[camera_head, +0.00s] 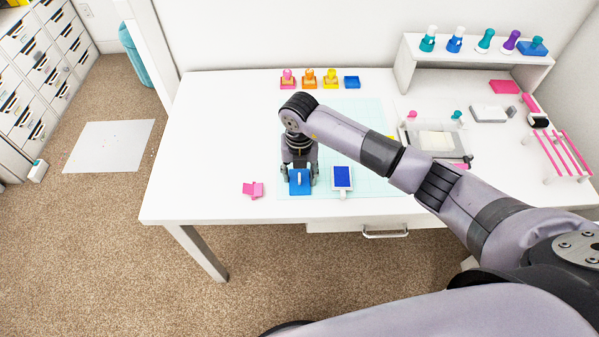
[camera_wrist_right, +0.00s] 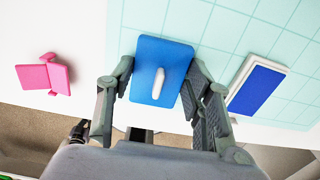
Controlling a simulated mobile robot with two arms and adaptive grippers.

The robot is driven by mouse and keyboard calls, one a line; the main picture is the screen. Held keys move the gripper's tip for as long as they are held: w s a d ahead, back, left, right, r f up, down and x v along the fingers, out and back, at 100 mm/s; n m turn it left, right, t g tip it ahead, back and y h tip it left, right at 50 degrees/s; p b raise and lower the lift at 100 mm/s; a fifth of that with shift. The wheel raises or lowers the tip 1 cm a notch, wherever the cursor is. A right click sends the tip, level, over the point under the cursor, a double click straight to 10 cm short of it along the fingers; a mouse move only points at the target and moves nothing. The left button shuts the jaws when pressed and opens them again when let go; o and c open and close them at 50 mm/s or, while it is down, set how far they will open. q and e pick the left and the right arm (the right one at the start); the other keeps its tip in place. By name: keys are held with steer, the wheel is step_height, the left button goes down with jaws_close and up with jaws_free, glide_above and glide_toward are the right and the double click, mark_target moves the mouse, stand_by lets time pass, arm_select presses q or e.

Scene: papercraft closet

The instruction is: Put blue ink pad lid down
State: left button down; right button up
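The blue ink pad lid (camera_head: 300,186) is a flat blue plate with a small white handle; it also shows in the right wrist view (camera_wrist_right: 148,58). It is at the front left of the pale grid mat (camera_head: 375,185). My right gripper (camera_head: 299,175) points down, with one finger on each side of the lid; its fingers appear against the lid's side edges in the right wrist view (camera_wrist_right: 160,92). Any gap under the lid is hidden. The open blue ink pad (camera_head: 342,177) lies just to the right, also in the wrist view (camera_wrist_right: 257,88).
A pink piece (camera_head: 253,189) lies left of the lid. Several stampers with coloured ink pads (camera_head: 309,83) stand at the back. A grey press (camera_head: 437,141) and a raised white shelf (camera_head: 480,62) are to the right. The white table (camera_head: 215,140) is clear at left.

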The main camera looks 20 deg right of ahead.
mark_target(299, 174)
steer(key=o, duration=0.4)
steer(key=shift+r, duration=0.1)
step_height(299, 174, up, 12)
steer(key=b, duration=0.1)
steer(key=shift+b, duration=0.35)
stand_by(0.4)
